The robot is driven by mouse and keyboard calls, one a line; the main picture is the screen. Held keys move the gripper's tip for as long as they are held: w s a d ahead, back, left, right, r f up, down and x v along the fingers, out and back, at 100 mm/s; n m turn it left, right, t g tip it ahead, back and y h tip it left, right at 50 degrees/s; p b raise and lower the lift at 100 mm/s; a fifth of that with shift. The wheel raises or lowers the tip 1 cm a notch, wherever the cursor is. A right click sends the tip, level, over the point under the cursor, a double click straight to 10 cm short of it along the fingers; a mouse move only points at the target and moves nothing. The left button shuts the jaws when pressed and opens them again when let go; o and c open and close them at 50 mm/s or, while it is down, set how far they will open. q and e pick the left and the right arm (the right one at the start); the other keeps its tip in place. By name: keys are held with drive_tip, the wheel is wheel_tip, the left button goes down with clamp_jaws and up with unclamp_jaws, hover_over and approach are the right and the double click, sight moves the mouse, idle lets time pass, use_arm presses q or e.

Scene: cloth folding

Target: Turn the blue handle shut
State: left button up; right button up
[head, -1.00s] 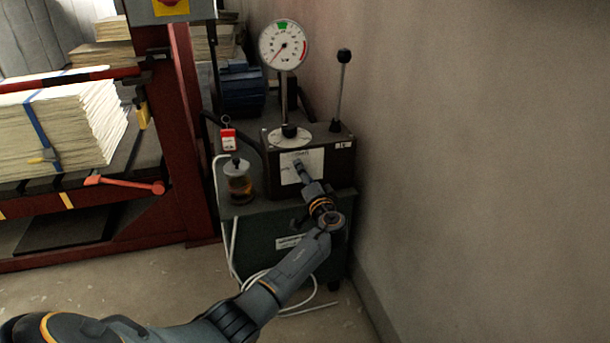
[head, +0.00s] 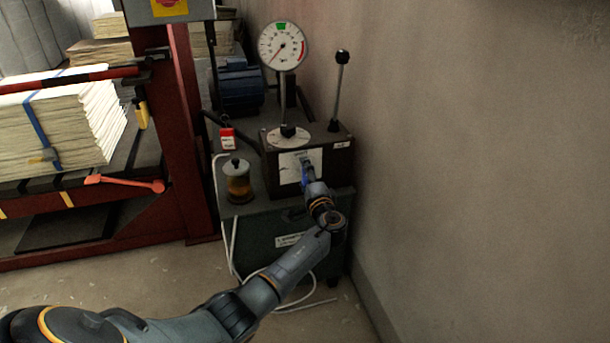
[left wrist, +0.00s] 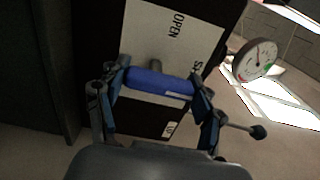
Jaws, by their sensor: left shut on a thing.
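The blue handle (left wrist: 160,82) crosses the middle of the left wrist view on a short grey stem, in front of a white plate (left wrist: 185,30). The plate reads "OPEN", and a second word starting with "S" is partly hidden. My left gripper (left wrist: 157,92) is shut on the handle, with one finger at each end of it. In the head view my left gripper (head: 306,170) is at the plate on the front of the dark box, and only a little blue shows there. My right gripper is not in view.
A round gauge (head: 283,46) and a black-knobbed lever (head: 341,85) rise from the dark box (head: 335,160). A glass jar (head: 238,182) and a red tag (head: 227,138) are left of it. The wall (head: 480,170) is close on the right.

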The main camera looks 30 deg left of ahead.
use_arm(q)
drive_tip(key=o, duration=1.2)
drive_tip(key=shift+c, duration=0.2)
drive_tip(key=v, duration=1.2)
